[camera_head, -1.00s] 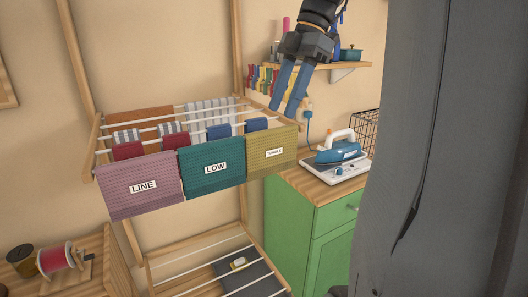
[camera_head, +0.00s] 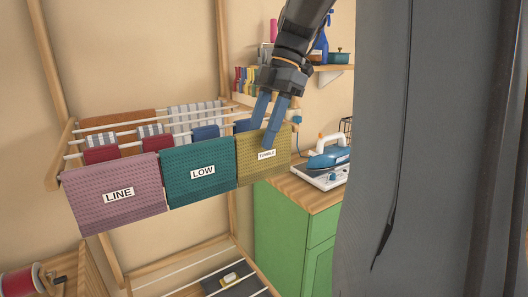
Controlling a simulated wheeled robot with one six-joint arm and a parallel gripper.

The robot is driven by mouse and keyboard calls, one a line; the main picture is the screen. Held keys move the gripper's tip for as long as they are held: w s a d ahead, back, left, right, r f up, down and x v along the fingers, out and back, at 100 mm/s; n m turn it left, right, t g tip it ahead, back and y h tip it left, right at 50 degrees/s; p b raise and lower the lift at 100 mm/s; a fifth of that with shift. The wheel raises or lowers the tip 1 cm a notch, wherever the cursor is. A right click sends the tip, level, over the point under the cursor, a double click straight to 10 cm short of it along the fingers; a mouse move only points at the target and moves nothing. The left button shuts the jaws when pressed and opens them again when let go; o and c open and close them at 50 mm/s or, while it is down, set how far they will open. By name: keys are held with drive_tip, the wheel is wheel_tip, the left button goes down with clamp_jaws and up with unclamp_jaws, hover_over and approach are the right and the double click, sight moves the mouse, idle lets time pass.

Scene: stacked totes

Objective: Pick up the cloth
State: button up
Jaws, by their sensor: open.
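Several cloths hang on a wooden drying rack (camera_head: 53,172) with white rods. In front hang a mauve cloth labelled LINE (camera_head: 112,205), a teal cloth labelled LOW (camera_head: 205,183) and a mustard cloth labelled TUMBLE (camera_head: 252,168). Behind them are small red (camera_head: 100,155) and blue (camera_head: 206,132) cloths, striped cloths (camera_head: 195,117) and an orange-brown cloth (camera_head: 115,118). My gripper (camera_head: 261,131) points down, open, with its blue fingers in front of the mustard cloth's upper part in the picture. I cannot tell whether they touch it. Nothing shows between the fingers.
A dark grey cloth (camera_head: 213,287) with a small pale item lies on the lower rack. A blue iron (camera_head: 329,158) stands on the green cabinet (camera_head: 280,225) at right. A wall shelf (camera_head: 335,68) is behind my arm. A large grey surface blocks the right side.

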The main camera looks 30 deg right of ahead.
sight(258, 153)
drive_tip(key=shift+d+p+x, duration=0.15)
drive_tip(key=shift+p+x, duration=0.25)
drive_tip(key=shift+x, duration=0.75)
drive_tip(key=shift+d+p+x, duration=0.1)
drive_tip(key=shift+p+x, duration=0.3)
drive_tip(key=shift+x, duration=0.8)
drive_tip(key=shift+s+f, duration=0.15)
drive_tip(key=shift+f, duration=0.2)
clamp_jaws()
